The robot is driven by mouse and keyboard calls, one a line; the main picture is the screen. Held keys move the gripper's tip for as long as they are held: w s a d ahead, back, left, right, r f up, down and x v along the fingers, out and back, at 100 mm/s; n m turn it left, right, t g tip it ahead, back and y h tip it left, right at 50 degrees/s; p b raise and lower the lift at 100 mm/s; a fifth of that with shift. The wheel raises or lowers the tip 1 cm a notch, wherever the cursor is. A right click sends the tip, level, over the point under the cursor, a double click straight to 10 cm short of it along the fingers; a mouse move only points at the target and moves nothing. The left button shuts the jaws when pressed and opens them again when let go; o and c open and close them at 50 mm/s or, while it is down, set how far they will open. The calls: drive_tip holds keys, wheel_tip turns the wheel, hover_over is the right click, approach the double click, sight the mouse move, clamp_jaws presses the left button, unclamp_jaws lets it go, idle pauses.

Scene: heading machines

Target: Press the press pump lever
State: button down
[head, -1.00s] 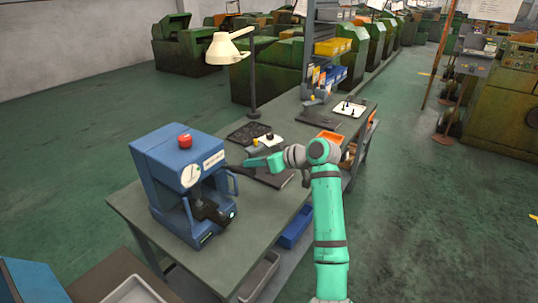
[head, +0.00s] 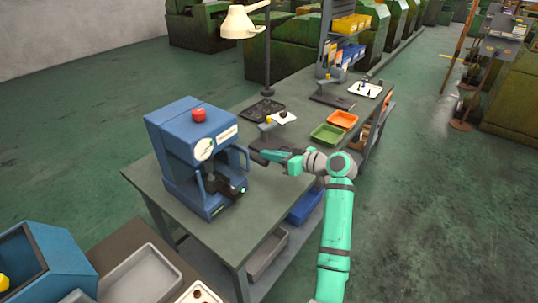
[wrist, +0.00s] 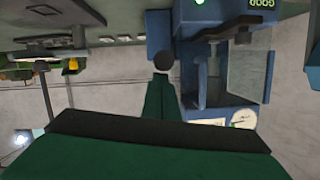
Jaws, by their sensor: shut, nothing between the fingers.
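The press (head: 190,150) is a blue upright machine on the near end of the green-grey bench. It has a red button (head: 199,115) on top, a round white gauge (head: 205,149) and a black part low at its front. A blue bar handle (head: 244,158) stands at its right side. My gripper (head: 264,154) is shut and empty, just right of this handle, pointing left. In the wrist view, which is upside down, the press (wrist: 190,60) is right of my gripper (wrist: 162,82). A dark round knob (wrist: 163,62) shows at the fingertips; I cannot tell whether they touch.
A lamp (head: 238,22) stands behind the press. A green bin (head: 327,134) and an orange bin (head: 343,120) sit on the bench beyond my arm. A blue box (head: 35,262) and a grey tray (head: 143,280) are at the near left.

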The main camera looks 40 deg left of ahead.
drive_tip(key=shift+s+f, duration=0.1)
drive_tip(key=shift+f, duration=0.75)
wheel_tip(320, 180, up, 5)
drive_tip(key=w, duration=0.1)
drive_tip(key=v, duration=1)
drive_tip(key=shift+d+f, duration=0.15)
drive_tip(key=shift+d, duration=0.05)
